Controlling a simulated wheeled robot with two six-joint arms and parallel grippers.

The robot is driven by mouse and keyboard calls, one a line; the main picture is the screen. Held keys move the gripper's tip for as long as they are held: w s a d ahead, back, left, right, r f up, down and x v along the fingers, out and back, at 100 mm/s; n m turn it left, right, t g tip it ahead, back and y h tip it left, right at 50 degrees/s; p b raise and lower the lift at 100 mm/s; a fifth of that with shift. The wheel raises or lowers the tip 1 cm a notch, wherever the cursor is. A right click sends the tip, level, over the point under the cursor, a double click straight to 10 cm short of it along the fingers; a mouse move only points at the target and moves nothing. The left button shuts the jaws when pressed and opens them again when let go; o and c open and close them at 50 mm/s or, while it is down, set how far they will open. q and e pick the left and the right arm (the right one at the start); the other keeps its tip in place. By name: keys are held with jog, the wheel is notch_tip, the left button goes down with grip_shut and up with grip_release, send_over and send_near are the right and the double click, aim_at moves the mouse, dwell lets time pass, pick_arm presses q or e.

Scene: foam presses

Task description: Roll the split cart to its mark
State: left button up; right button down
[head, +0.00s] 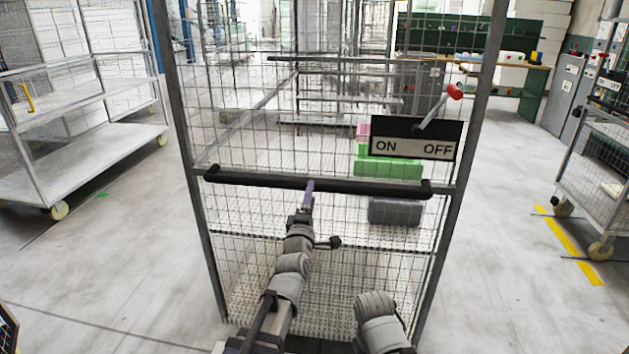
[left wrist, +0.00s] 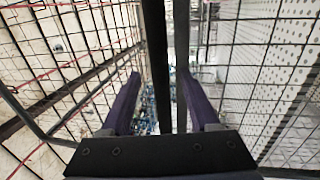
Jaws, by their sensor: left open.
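A tall wire-mesh cart (head: 190,140) with grey posts stands right in front of me. A black horizontal handle bar (head: 390,188) crosses its near side. A lever with a red knob (head: 455,91) sits on an ON/OFF plate (head: 413,148) and leans up to the right, over the OFF side. My left gripper (head: 309,187) is at the middle of the handle bar, open. In the left wrist view its purple fingers (left wrist: 160,105) stand apart on both sides of a dark bar (left wrist: 156,60). I cannot tell whether they touch it. My right gripper is not in view.
Green blocks (head: 390,167) and a grey block (head: 396,211) show through the mesh. A shelf cart (head: 90,150) stands left, another cart (head: 595,180) right. Yellow floor lines (head: 573,247) lie at right, a green floor patch (head: 103,195) at left.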

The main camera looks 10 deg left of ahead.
aim_at(315, 179)
pick_arm(q)
jog(key=w, duration=0.3)
jog(key=w+r+p, duration=0.1)
jog(key=w, duration=0.3)
jog(key=shift+w+r, duration=0.1)
jog(key=shift+r, duration=0.1)
jog(key=shift+c, duration=0.2)
grip_shut()
dwell(0.9)
jog(key=shift+s+f, duration=0.15)
jog(key=shift+s, duration=1.2)
jog(key=shift+s+r, duration=0.1)
jog(key=shift+r, duration=0.1)
jog(key=shift+o, duration=0.2)
grip_release()
jog(key=shift+w, duration=0.2)
